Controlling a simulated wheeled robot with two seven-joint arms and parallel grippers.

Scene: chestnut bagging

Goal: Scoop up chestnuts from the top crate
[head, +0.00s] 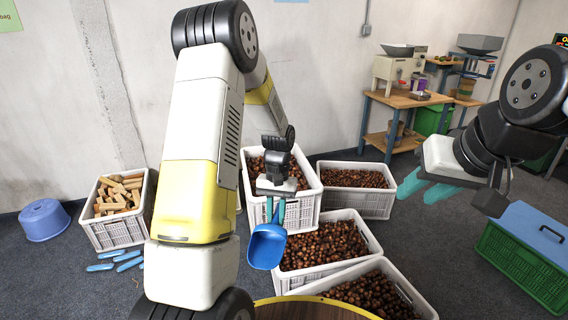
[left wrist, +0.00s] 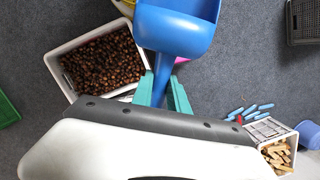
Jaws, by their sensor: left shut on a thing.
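My left gripper (head: 275,208) is shut on the handle of a blue scoop (head: 267,246), which hangs tilted below the fingers and looks empty in the head view. In the left wrist view the scoop (left wrist: 182,28) is held between teal fingers (left wrist: 163,92). The tall, apparently stacked white crate (head: 298,214) with chestnuts (head: 300,178) is behind the left gripper, which hides part of it. The scoop appears in front of this crate, outside its opening. My right gripper (head: 426,188) is empty at the right, with its teal fingers apart.
More chestnut crates stand right (head: 366,207) and in front (head: 284,281). A crate of wooden blocks (head: 112,238), blue sticks and a blue tub (head: 44,220) are left. A green crate (head: 522,265) is right; a wooden table (head: 408,98) stands behind. A round yellow rim (head: 300,299) is at the bottom.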

